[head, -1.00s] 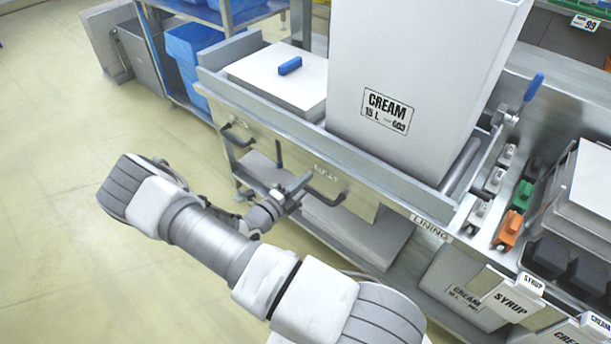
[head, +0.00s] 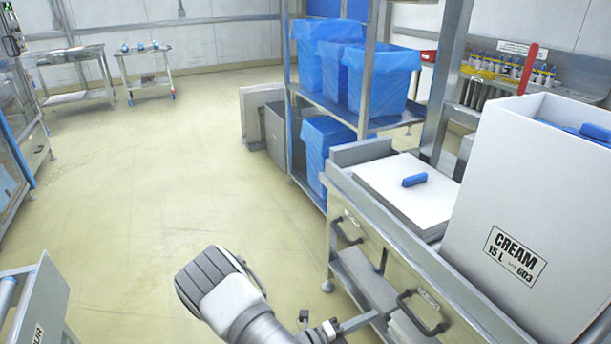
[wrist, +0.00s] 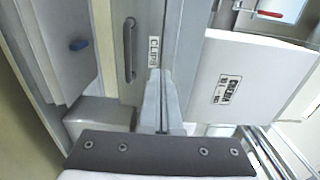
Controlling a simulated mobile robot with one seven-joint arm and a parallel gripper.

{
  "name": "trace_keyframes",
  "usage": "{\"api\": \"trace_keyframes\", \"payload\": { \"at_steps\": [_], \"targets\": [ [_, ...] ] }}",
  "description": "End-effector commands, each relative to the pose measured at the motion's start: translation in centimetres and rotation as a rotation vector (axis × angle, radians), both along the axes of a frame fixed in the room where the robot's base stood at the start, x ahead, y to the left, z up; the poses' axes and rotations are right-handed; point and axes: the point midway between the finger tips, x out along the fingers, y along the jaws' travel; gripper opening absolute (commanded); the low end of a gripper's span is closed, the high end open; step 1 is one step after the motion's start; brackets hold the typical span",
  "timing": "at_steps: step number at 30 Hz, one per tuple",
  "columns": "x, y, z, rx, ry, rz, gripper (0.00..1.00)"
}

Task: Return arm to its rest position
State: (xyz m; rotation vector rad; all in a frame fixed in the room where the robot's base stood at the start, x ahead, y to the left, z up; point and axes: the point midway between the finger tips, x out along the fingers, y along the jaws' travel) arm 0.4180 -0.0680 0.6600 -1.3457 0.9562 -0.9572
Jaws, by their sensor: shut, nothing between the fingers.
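My gripper (wrist: 160,78) shows in the wrist view with its two pale fingers together and nothing between them. It points toward a drawer front (wrist: 118,45) with a dark handle and a label that reads CLIPS. I cannot tell the gap to the drawer. In the head view my gripper (head: 372,317) shows only in part at the bottom edge, in front of the steel bench (head: 440,290). My arm's rounded link rises at the bottom middle of that view, over open floor. The rest of the arm is cut off.
A tall white CREAM box (head: 545,210) stands on the bench, with blue material at its open top. A blue block (head: 414,180) lies on white sheets (head: 400,205). A rack holds blue-lined bins (head: 380,85). A grey cart (head: 40,305) stands lower left. The floor between is clear.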

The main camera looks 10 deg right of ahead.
Motion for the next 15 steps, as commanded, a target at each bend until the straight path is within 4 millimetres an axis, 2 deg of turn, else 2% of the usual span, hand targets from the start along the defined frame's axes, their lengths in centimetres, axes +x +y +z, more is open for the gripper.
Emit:
{"api": "trace_keyframes", "payload": {
  "at_steps": [5, 15],
  "targets": [
    [-0.2, 0.0, 1.9, 0.082, -0.104, -0.079, 0.0],
    [-2.4, -0.1, 8.7, 0.396, -0.561, -0.433, 0.0]
  ]
}}
